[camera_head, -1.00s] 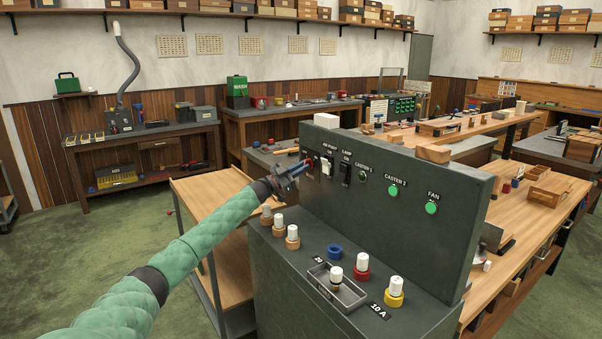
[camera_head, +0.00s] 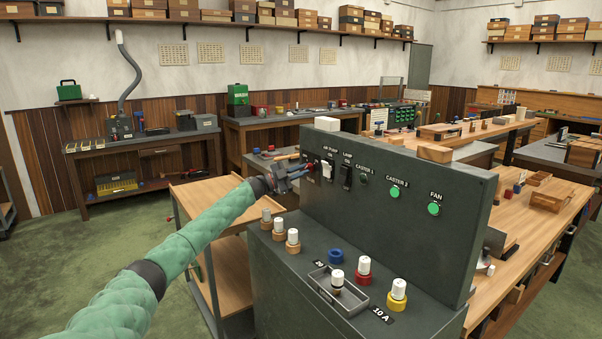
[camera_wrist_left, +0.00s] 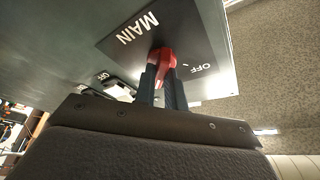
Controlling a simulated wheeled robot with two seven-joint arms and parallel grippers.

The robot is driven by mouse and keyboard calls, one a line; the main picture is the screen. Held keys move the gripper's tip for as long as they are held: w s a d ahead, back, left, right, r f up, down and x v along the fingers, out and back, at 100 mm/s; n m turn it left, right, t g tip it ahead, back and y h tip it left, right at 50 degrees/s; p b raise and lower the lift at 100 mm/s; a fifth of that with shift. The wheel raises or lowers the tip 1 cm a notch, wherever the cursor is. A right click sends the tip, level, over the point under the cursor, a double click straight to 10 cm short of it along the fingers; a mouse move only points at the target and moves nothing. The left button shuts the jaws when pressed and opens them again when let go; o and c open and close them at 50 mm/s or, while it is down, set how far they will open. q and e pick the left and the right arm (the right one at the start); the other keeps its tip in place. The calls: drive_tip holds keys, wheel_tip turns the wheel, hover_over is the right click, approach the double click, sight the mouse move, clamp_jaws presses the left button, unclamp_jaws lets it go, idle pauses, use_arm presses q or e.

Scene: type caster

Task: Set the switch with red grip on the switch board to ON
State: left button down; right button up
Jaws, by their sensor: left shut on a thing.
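The dark switch board (camera_head: 400,225) stands upright in the middle of the head view. My left gripper (camera_head: 306,172) is at its left end, by the MAIN switch, and mostly covers it there. In the left wrist view the red grip (camera_wrist_left: 164,58) sits on a dark plate (camera_wrist_left: 130,45) lettered MAIN, with OFF beside the grip to the right. The left gripper's two fingers (camera_wrist_left: 162,84) are shut on the red grip. An ON mark does not show on this plate; the fingers or body may hide it. My right gripper is in neither view.
Beside the MAIN switch are a white air pump switch (camera_head: 327,172), a black lamp switch (camera_head: 346,177) and green lights (camera_head: 433,208). Fuses (camera_head: 397,293) and a small tray (camera_head: 338,290) stand on the ledge below. A wooden cart (camera_head: 205,200) stands left of the cabinet.

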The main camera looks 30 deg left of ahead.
use_arm(q)
drive_tip(key=c, duration=1.5)
unclamp_jaws()
drive_tip(key=shift+o, duration=0.2)
drive_tip(key=shift+a, duration=0.1)
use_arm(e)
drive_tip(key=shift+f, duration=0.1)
